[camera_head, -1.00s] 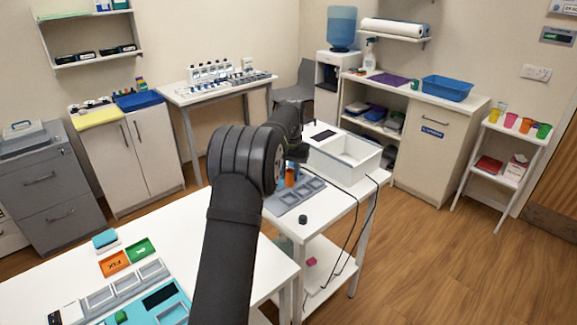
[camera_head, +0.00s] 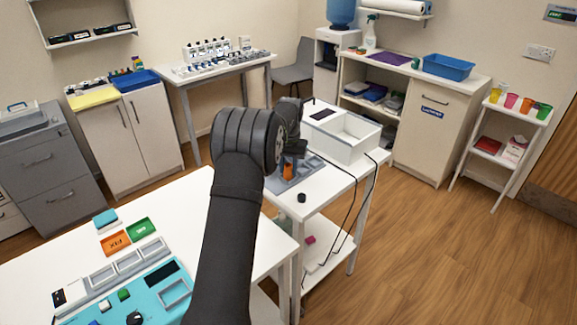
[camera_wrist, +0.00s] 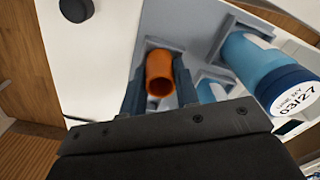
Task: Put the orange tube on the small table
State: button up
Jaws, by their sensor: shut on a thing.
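The orange tube (camera_wrist: 160,72) is between my gripper's two fingers in the wrist view, its open end towards the camera. My gripper (camera_wrist: 158,88) is shut on it. In the head view the tube (camera_head: 288,172) shows as a small orange patch beneath my gripper (camera_head: 290,160), which my arm partly hides. The tube is over a square recess of a grey tray (camera_head: 286,184) on a small white table (camera_head: 328,192). I cannot tell whether its lower end is still in the recess.
A blue bottle (camera_wrist: 262,70) with a white label is close right of my gripper. A black round piece (camera_head: 302,198) and an open white box (camera_head: 348,140) are on the same table. Black cables hang over its right side. A white workbench (camera_head: 180,215) is at left.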

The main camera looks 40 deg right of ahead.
jog(key=shift+f, duration=0.3)
jog(key=o, duration=1.1)
notch_tip(320, 180, up, 17)
jog(key=shift+s+r, duration=0.15)
jog(key=shift+r, duration=0.05)
jog(key=shift+d, duration=0.1)
notch_tip(320, 180, down, 17)
jog(key=shift+f, duration=0.2)
jog(key=shift+r, duration=0.1)
